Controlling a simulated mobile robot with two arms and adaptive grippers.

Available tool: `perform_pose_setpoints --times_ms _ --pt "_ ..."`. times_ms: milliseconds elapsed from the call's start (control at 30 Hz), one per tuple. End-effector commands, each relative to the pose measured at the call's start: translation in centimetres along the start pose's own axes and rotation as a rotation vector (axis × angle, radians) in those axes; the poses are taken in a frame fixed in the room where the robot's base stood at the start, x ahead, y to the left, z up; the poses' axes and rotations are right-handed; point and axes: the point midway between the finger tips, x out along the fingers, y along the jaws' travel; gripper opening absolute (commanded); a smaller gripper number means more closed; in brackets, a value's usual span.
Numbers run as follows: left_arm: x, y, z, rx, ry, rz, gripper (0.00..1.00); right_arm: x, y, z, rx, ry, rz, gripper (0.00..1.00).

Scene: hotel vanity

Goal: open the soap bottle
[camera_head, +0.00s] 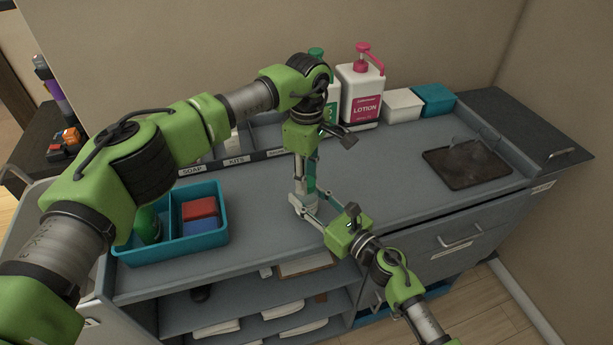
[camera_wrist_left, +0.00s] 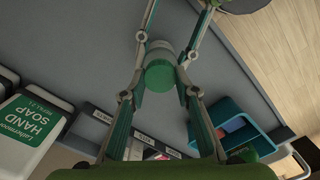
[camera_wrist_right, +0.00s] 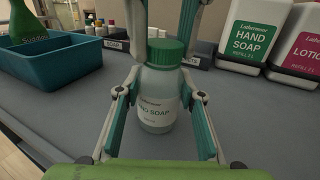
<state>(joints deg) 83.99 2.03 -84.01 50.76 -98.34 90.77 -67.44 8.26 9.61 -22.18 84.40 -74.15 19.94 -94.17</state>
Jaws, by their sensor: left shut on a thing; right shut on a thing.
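The soap bottle (camera_wrist_right: 158,100) is a small clear bottle with a white "HAND SOAP" label and a green cap (camera_wrist_right: 165,51). It stands upright on the grey counter. My right gripper (camera_wrist_right: 160,110) is shut on the bottle's body from the front, one finger on each side. My left gripper (camera_wrist_left: 162,80) comes from above and is shut on the green cap, which shows between its fingers in the left wrist view. In the head view the bottle (camera_head: 299,201) is mostly hidden by my left gripper (camera_head: 304,185) and my right gripper (camera_head: 312,202).
A teal caddy (camera_head: 176,250) with a green bottle and red and blue items stands on the left. A pink-topped lotion bottle (camera_head: 360,95), a large hand soap bottle (camera_wrist_right: 252,38), a white box (camera_head: 402,105) and a teal box (camera_head: 433,99) line the back. A dark tray (camera_head: 467,164) lies right.

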Motion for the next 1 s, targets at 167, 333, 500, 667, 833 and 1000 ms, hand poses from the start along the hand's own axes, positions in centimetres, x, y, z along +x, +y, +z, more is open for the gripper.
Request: perform_pose_setpoints --times_ms 167,333,500,667,833,1000 --pt "-0.08 0.1 0.06 -0.339 -0.002 0.002 0.03 0.02 0.12 0.02 -0.001 0.0 0.003 0.0" --pt "-0.12 0.15 0.03 -0.667 -0.002 0.003 0.03 0.02 0.15 0.01 -0.001 0.0 0.003 0.0" --pt "-0.15 0.18 -0.03 -0.997 -0.003 0.003 0.03 0.03 0.18 0.01 -0.001 0.0 0.004 0.0" --pt "-0.18 0.19 -0.07 -1.306 -0.004 0.003 0.03 0.03 0.21 0.01 -0.001 0.0 0.005 0.0" --pt "-0.21 0.19 -0.11 -1.635 -0.005 0.003 0.03 0.03 0.23 0.0 -0.001 0.0 0.005 0.0" --pt "-0.24 0.19 -0.15 -1.963 -0.007 0.002 0.03 0.03 0.26 0.0 -0.001 0.0 0.006 0.0"
